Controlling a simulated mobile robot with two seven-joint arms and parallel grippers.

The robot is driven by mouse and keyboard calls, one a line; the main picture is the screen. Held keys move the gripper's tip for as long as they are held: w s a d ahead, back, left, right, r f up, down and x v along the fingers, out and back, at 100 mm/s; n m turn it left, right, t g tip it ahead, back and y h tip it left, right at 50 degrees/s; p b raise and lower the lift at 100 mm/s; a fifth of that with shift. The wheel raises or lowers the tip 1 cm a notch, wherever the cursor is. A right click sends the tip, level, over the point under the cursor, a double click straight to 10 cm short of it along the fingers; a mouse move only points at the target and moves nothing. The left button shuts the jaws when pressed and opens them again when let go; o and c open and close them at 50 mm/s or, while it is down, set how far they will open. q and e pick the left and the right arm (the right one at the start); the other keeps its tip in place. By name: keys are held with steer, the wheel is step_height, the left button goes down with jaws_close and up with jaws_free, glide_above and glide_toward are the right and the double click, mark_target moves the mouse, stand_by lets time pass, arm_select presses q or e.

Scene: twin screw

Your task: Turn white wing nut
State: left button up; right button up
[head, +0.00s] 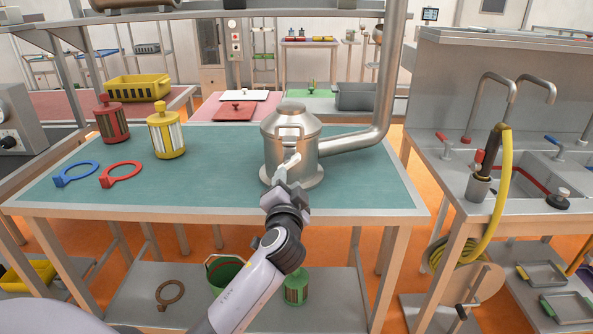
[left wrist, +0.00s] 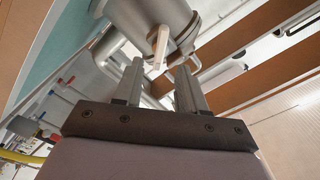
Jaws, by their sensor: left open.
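The white wing nut (head: 289,163) shows as a pale, tilted bar on the front of a steel vessel (head: 291,128) on the green table. In the left wrist view the wing nut (left wrist: 161,45) juts from the vessel (left wrist: 165,14), with its near end close to the gap between my fingertips. My left gripper (head: 282,182) is just in front of and below it. The two fingers (left wrist: 159,70) stand apart with nothing clearly between them. I cannot tell whether they touch the wing nut. My right gripper is in neither view.
A thick steel pipe (head: 384,80) runs from the vessel's right side and bends upward. A sink bench (head: 440,185) stands at right.

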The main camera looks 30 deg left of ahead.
mark_target(288, 166)
arm_select(q)
steer(key=shift+p+x, duration=0.55)
steer(key=shift+x, duration=3.05)
jaws_close()
